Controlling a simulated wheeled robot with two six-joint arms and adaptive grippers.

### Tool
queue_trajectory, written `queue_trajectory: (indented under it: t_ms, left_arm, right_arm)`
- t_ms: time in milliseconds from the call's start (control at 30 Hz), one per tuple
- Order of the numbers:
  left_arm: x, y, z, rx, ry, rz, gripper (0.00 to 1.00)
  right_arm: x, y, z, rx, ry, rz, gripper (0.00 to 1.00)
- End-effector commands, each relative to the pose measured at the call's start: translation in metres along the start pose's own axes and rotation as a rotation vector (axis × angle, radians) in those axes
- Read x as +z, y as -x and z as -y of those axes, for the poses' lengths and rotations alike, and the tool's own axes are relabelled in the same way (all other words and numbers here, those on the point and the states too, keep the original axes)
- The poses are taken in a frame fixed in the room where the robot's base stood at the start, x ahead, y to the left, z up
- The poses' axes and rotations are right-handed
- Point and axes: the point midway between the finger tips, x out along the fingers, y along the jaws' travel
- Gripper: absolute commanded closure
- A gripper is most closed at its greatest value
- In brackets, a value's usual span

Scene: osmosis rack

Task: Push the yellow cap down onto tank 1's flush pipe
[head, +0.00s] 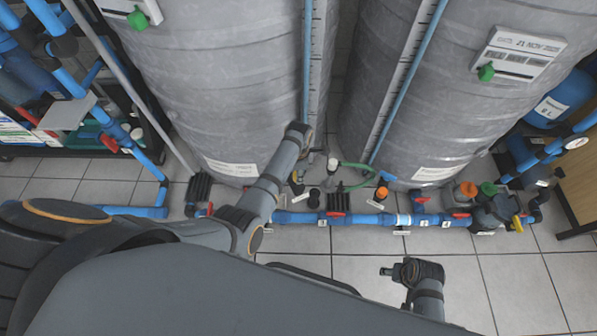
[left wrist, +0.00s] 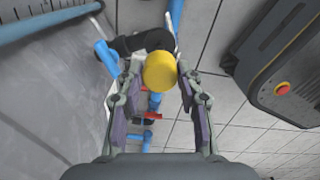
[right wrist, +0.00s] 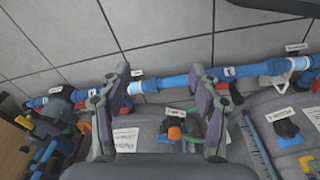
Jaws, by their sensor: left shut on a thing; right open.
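The yellow cap (left wrist: 160,74) shows in the left wrist view between the fingertips of my left gripper (left wrist: 159,68). The gripper is shut on it. A black pipe fitting (left wrist: 140,43) with blue pipe is behind the cap from this view. I cannot tell whether the cap touches a pipe, and its underside is hidden. My right gripper (right wrist: 159,72) is open and empty, above the tiled floor at the lower right of the head view.
A blue pipe run (head: 300,217) with red valve handles and numbered tags crosses the floor before the tanks. A green hose (head: 355,168) and an orange-capped fitting (head: 381,193) stand near the left wrist. A blue-pipe rack fills the left side. Tiled floor in front is clear.

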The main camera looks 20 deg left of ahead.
Motion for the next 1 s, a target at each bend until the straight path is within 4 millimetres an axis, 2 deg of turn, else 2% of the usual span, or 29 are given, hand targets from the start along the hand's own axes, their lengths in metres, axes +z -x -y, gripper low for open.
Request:
queue_trajectory:
  t_ms: [267, 967, 1000]
  left_arm:
    - [0.0, -0.009, 0.0, 0.0, 0.0, 0.0, 0.81]
    - [0.0, -0.031, 0.0, -0.001, 0.0, 0.0, 0.81]
    - [0.0, -0.036, 0.001, -0.001, 0.0, 0.0, 0.81]
  right_arm:
    - [-0.005, 0.017, 0.005, -0.01, 0.003, -0.005, 0.37]
    - [-0.007, 0.087, 0.019, -0.045, 0.02, -0.007, 0.37]
    - [-0.006, 0.08, 0.021, -0.05, 0.02, -0.017, 0.37]
